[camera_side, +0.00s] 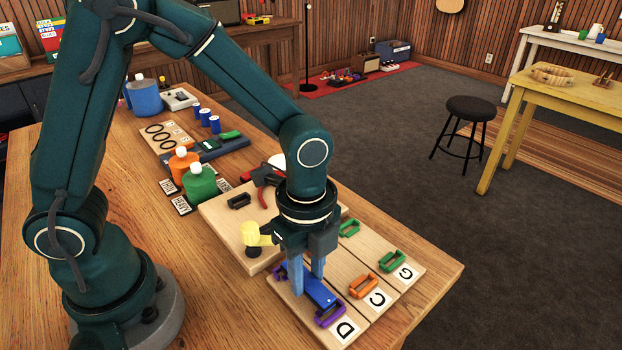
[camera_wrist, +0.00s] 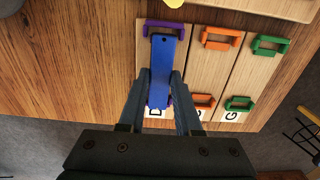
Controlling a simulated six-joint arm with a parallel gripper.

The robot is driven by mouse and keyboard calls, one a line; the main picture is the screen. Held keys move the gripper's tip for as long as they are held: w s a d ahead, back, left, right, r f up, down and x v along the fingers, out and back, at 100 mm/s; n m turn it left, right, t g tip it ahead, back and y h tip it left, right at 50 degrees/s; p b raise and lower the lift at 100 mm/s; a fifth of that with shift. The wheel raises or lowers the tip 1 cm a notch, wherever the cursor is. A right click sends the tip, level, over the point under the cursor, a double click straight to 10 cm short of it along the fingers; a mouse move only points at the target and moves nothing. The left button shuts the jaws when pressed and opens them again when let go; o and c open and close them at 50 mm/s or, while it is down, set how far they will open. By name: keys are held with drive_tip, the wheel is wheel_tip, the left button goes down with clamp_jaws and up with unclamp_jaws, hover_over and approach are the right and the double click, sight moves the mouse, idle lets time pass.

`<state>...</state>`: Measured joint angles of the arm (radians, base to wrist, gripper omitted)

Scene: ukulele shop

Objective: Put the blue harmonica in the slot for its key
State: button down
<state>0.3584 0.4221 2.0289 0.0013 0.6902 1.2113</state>
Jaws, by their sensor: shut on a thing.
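The blue harmonica (camera_side: 321,294) is long and flat. My gripper (camera_side: 308,282) points down and is shut on its sides. In the wrist view the harmonica (camera_wrist: 161,62) lies lengthwise along the lane marked D (camera_side: 345,329), its ends over two purple brackets, the near one (camera_side: 330,315) and the far one (camera_wrist: 164,26). Whether it rests in them or hangs just above, I cannot tell. The slot board (camera_side: 388,256) also has a C lane with orange brackets (camera_side: 363,286) and a G lane with green brackets (camera_side: 391,260); both look empty.
A wooden board (camera_side: 221,211) with a yellow-headed tool (camera_side: 258,236), a black bracket and a red-handled tool adjoins the slot board. Orange (camera_side: 183,163) and green (camera_side: 200,183) bottles stand farther back. The bench's right edge lies close beyond the G lane.

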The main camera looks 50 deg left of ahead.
drive_tip(key=shift+f, duration=0.3)
idle(0.4)
drive_tip(key=c, duration=0.5)
unclamp_jaws()
drive_tip(key=shift+t, duration=0.3)
drive_tip(key=r, duration=0.4)
drive_tip(key=w+r, duration=0.1)
drive_tip(key=r, duration=0.1)
drive_tip(key=shift+a+r, duration=0.3)
drive_tip(key=shift+r, duration=0.05)
drive_tip(key=s+a+r+n+t, duration=0.1)
drive_tip(key=s+a+r+n, duration=0.1)
drive_tip(key=n, duration=0.4)
drive_tip(key=s+a+r+n+t, duration=0.2)
drive_tip(key=s+a+n, duration=0.1)
drive_tip(key=n, duration=0.3)
drive_tip(key=s+a+r+n+t, duration=0.2)
drive_tip(key=a+r+n, duration=0.1)
drive_tip(key=n, duration=0.3)
drive_tip(key=shift+s, duration=0.4)
